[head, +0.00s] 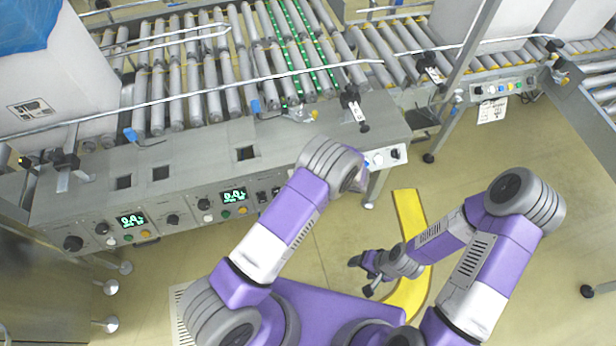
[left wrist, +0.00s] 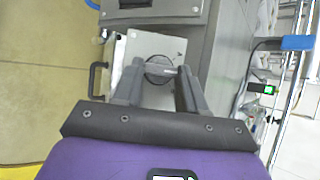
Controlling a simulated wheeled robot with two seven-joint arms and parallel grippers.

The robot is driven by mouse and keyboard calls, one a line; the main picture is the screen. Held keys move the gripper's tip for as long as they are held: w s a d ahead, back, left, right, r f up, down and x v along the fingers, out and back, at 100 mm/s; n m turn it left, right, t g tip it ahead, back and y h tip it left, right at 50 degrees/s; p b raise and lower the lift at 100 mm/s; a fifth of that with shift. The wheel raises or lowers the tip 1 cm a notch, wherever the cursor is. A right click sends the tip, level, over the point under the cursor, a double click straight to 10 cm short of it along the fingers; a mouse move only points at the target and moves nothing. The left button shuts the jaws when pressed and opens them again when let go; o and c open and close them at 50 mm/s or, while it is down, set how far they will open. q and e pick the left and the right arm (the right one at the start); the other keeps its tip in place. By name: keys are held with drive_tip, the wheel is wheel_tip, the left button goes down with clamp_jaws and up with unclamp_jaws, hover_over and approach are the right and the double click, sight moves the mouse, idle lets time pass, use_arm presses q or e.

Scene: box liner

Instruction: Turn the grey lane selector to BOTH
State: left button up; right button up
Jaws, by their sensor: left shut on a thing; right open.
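The lane selector (left wrist: 158,62) shows in the left wrist view as a dark round knob with a grey bar across it, on a pale plate (left wrist: 135,48). My left gripper (left wrist: 161,70) has its two fingers on either side of the bar and is shut on it. Its fingers partly cover the knob, and I cannot read any position labels. In the head view my left wrist hides the gripper and the selector. The pale plate (head: 378,158) shows just right of that wrist. My right gripper (head: 361,276) is open and empty, low over the floor.
A grey roller conveyor (head: 225,125) runs along the front with displays and knobs. White boxes (head: 60,95) stand on the rollers at left and far right. A yellow floor stripe (head: 408,215) lies beneath my right gripper. Open floor lies to the right.

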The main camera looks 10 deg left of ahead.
use_arm(q)
drive_tip(key=o, duration=0.8)
drive_tip(key=shift+d, duration=0.1)
drive_tip(key=p+v, duration=0.1)
drive_tip(key=v, duration=0.6)
drive_tip(key=shift+d+r+p, duration=0.15)
drive_tip(key=shift+d+p, duration=0.05)
drive_tip(key=shift+p, duration=0.15)
